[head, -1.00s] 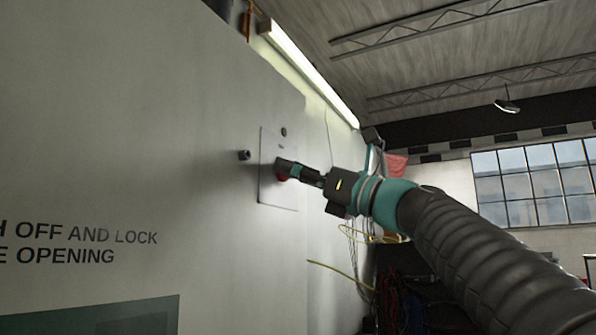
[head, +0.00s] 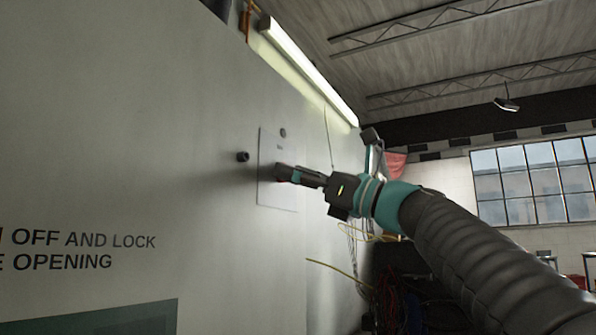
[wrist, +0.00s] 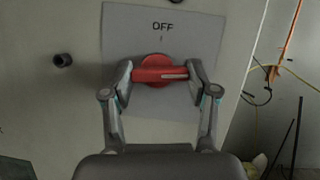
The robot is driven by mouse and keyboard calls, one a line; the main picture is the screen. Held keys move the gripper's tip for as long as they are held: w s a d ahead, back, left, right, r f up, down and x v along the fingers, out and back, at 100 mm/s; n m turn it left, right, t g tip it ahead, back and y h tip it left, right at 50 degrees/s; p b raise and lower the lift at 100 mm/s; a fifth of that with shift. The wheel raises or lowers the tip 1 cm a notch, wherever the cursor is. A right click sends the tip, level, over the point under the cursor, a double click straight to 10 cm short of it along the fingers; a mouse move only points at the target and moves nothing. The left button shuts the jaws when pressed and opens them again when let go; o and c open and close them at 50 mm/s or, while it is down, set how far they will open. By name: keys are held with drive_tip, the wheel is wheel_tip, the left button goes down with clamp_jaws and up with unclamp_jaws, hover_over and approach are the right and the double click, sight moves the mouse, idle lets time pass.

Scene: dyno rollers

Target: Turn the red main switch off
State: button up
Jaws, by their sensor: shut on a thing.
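The red main switch (wrist: 156,72) is a round knob with a bar handle on a pale plate (wrist: 195,32) fixed to the grey cabinet wall. The plate reads "OFF" above the knob. In the wrist view the bar lies nearly level, with a light mark toward its right end. My gripper (wrist: 160,76) is shut on the bar, one finger at each end. In the head view my gripper (head: 284,173) reaches in from the right to the plate (head: 268,196) and hides most of the switch.
A dark round knob (wrist: 62,60) sticks out of the cabinet left of the plate. It also shows in the head view (head: 243,156). Yellow cables (head: 338,272) hang right of the cabinet. A lit tube (head: 310,70) runs above it.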

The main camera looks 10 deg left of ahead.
drive_tip(key=shift+r+n+g+h+p, duration=0.1)
drive_tip(key=shift+n+g+h+p, duration=0.75)
drive_tip(key=shift+n, duration=2.4)
drive_tip(key=shift+r+n+g+h+p, duration=0.25)
drive_tip(key=shift+n+g+p, duration=1.1)
drive_tip(key=shift+n, duration=1.95)
drive_tip(key=shift+n+g+h+p, duration=0.6)
drive_tip(key=shift+n+g+p, duration=0.5)
drive_tip(key=shift+n, duration=2.15)
drive_tip(key=o, duration=1.2)
drive_tip(key=shift+a, duration=0.1)
drive_tip(key=shift+c, duration=0.2)
drive_tip(key=d, duration=0.7)
drive_tip(key=shift+w+d, duration=0.2)
drive_tip(key=shift+d, duration=0.1)
